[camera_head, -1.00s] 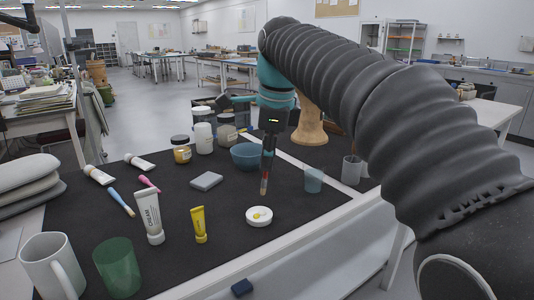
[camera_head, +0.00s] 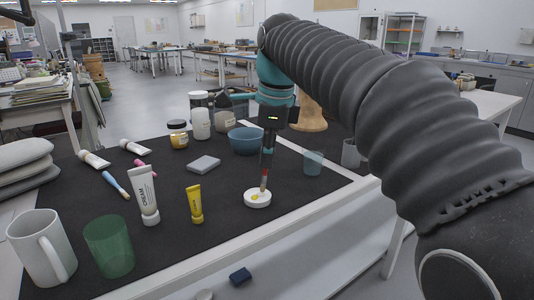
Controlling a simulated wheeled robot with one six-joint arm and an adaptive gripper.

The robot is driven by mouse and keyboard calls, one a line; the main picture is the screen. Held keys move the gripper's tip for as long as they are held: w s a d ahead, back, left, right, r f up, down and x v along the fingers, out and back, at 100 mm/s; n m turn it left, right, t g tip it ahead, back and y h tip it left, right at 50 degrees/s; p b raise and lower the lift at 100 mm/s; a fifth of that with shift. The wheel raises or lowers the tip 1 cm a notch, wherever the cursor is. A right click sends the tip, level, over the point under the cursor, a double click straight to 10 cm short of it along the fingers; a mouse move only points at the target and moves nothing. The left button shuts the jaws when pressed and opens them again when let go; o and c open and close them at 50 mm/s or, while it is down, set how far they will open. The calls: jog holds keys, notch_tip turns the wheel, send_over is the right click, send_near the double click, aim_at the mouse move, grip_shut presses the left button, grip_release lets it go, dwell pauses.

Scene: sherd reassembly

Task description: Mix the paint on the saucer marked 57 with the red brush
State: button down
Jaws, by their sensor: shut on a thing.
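A small white saucer (camera_head: 257,201) lies on the dark mat near its front edge, with a patch of yellow paint on it. No number can be read on it. My gripper (camera_head: 268,152) points down above the saucer and is shut on a slim brush (camera_head: 264,180). The brush has a red band and a light brown lower end. It is nearly upright, and its lower end is at the saucer, by the yellow paint. I cannot tell whether the tip touches the paint.
A yellow tube (camera_head: 195,204) and a white cream tube (camera_head: 144,195) stand left of the saucer. A blue bowl (camera_head: 245,141) and a grey block (camera_head: 203,165) are behind it. A clear blue cup (camera_head: 313,163) is to the right. A green cup (camera_head: 109,247) and white mug (camera_head: 42,247) stand front left.

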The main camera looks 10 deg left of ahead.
jog(key=shift+f, duration=0.35)
dwell(0.7)
jog(key=shift+s+a, duration=0.1)
jog(key=shift+s+a, duration=0.6)
jog(key=shift+s, duration=0.3)
jog(key=shift+w+d, duration=0.1)
jog(key=shift+w, duration=0.05)
jog(key=shift+w+d+p, duration=0.4)
jog(key=shift+w+d, duration=0.1)
jog(key=shift+w, duration=0.3)
jog(key=shift+s+a, duration=0.1)
jog(key=shift+s+a+p, duration=0.3)
jog(key=shift+s+a, duration=0.25)
jog(key=shift+a, duration=0.2)
